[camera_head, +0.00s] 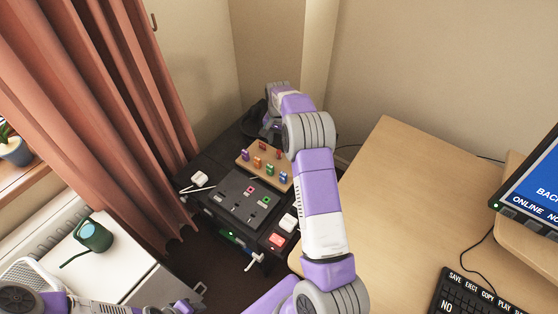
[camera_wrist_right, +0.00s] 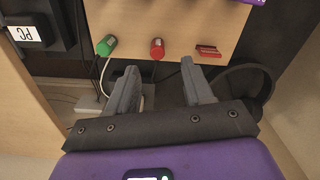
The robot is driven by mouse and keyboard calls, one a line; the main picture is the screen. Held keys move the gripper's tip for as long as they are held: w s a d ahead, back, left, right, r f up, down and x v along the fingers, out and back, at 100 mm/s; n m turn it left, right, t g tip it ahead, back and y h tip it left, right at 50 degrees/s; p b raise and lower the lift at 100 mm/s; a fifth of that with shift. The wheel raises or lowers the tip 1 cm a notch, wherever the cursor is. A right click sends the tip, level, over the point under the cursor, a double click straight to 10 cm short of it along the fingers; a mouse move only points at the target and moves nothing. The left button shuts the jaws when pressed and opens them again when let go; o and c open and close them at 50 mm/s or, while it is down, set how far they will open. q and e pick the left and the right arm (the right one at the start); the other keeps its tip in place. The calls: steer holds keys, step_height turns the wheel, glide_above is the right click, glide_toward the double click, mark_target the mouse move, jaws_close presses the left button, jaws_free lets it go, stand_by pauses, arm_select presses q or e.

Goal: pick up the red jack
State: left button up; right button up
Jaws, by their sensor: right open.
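A red jack (camera_wrist_right: 157,48) stands on the wooden board (camera_wrist_right: 190,22), between a green piece (camera_wrist_right: 105,45) and a flat red piece (camera_wrist_right: 207,50) in the right wrist view. In the head view the red jack (camera_head: 277,153) is small, in the back row of the board (camera_head: 244,161). My right gripper (camera_wrist_right: 160,82) is open and empty. Its two grey fingers point toward the board, with the red jack just beyond and between the fingertips, apart from both. In the head view its fingers are hard to make out behind the board. My left gripper (camera_head: 186,306) shows only partly at the bottom edge.
Orange, purple, green and blue pieces stand in the board's front row. A black panel (camera_head: 236,196) with sockets lies before it. Dark headphones (camera_wrist_right: 262,85) lie close to the right finger. A wooden desk (camera_head: 400,190) is on the right, a green watering can (camera_head: 94,235) on the left.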

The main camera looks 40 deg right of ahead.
mark_target(279, 151)
steer(key=f+b, duration=0.2)
steer(key=f, duration=0.5)
steer(key=shift+s+f+b, duration=0.2)
steer(key=shift+b, duration=0.2)
steer(key=shift+r, duration=0.1)
steer(key=shift+c, duration=0.3)
jaws_close()
